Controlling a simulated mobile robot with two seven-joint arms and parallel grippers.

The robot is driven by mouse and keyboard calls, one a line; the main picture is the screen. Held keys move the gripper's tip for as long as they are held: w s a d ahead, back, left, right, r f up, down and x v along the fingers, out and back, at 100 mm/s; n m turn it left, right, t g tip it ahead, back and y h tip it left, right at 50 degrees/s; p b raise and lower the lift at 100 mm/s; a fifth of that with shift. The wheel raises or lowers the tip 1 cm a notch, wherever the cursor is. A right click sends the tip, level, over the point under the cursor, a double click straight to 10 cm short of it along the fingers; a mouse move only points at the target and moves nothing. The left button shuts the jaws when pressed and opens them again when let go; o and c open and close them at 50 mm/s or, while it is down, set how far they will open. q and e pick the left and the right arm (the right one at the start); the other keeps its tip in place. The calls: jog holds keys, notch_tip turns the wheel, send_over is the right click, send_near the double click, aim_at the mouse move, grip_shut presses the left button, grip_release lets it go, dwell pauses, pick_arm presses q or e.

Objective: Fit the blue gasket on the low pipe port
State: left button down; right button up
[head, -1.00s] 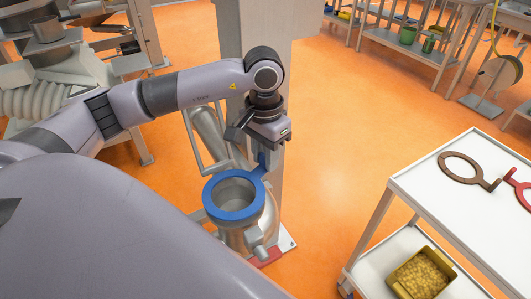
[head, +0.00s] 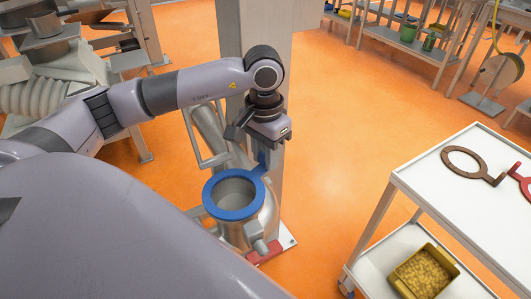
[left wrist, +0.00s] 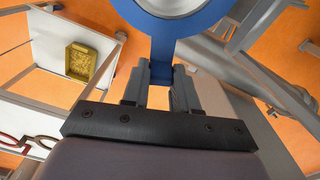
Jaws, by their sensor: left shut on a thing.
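The blue gasket is a flat ring (head: 232,214) with a handle tab at its upper right, in the middle of the head view. My left gripper (head: 263,151) is shut on that tab; in the left wrist view the fingers (left wrist: 161,74) grip the tab, with the gasket (left wrist: 163,40) ahead of them. The low pipe port (head: 268,213) is a grey metal pipe beneath the ring. Its round mouth shows through the ring, and some pipe body shows at the right of it. Whether the ring touches the port or hovers above it, I cannot tell. My right gripper is out of view.
A steel column (head: 262,50) rises just behind the port, with a pipe beside it. A white cart (head: 440,205) at the right carries a brown ring (head: 461,175), a red one (head: 524,185) and, below, a yellow bin (head: 424,272). The orange floor between is clear.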

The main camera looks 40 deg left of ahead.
pick_arm(q)
jog(key=shift+f, duration=0.15)
jog(key=c, duration=0.8)
grip_release()
notch_tip(320, 180, up, 7)
jog(key=shift+f+b, duration=0.1)
jog(key=shift+b, duration=0.2)
jog(key=shift+r, duration=0.25)
